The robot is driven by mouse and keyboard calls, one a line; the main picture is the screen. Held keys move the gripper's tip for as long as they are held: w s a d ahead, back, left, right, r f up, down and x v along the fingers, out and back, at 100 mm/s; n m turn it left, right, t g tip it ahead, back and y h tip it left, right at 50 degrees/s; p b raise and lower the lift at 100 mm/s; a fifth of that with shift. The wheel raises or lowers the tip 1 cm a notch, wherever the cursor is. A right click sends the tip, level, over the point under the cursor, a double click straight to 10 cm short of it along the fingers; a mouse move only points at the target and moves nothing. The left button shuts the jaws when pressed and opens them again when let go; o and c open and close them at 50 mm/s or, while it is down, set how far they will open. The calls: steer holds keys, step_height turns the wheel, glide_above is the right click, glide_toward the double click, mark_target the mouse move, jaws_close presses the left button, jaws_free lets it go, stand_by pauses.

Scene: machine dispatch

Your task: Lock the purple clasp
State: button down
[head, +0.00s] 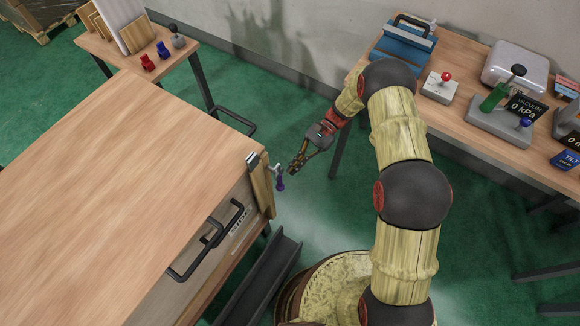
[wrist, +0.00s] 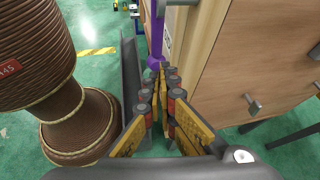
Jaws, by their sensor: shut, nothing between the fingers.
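The purple clasp (head: 280,184) hangs at the right end of the wooden workbench cabinet, with a grey metal part above it beside an upright wooden board (head: 262,188). In the wrist view a purple bar with a rounded end (wrist: 156,61) comes down along the cabinet edge. My gripper (head: 293,169) is just right of the clasp in the head view, its fingers pointing toward it. In the wrist view my fingertips (wrist: 164,70) are together, close to the purple end and partly overlapping it. Whether they touch it is unclear. The clasp's latch is too small to make out.
The large wooden bench top (head: 110,170) fills the left, with black handles (head: 195,255) on its side. A dark channel (head: 262,285) stands below the clasp. A table with a vacuum panel (head: 505,118) and several devices is at the right. Green floor lies between.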

steer(key=w+d, duration=0.7)
steer(key=shift+w+d, duration=0.15)
steer(key=shift+w, duration=0.1)
stand_by(0.4)
steer(key=s+d+f+n+t+h, duration=0.1)
steer(key=s+d+f+n+h, duration=0.15)
steer(key=s+d, duration=0.2)
steer(key=s+d+r+n+t+h, duration=0.1)
steer(key=s+d+r+t+h, duration=0.15)
steer(key=r, duration=0.45)
steer(key=s+d+r+n+t+h, duration=0.1)
steer(key=s+r, duration=0.2)
steer(key=r, duration=0.4)
steer(key=s+d+r+n+t+h, duration=0.1)
steer(key=s+r+t+h, duration=0.1)
steer(key=r, duration=0.6)
steer(key=s+d+r+n+t+h+b, duration=0.1)
steer(key=s+r+n+t, duration=0.1)
steer(key=s+r+t, duration=0.6)
steer(key=v, duration=1.2)
steer(key=shift+s, duration=0.4)
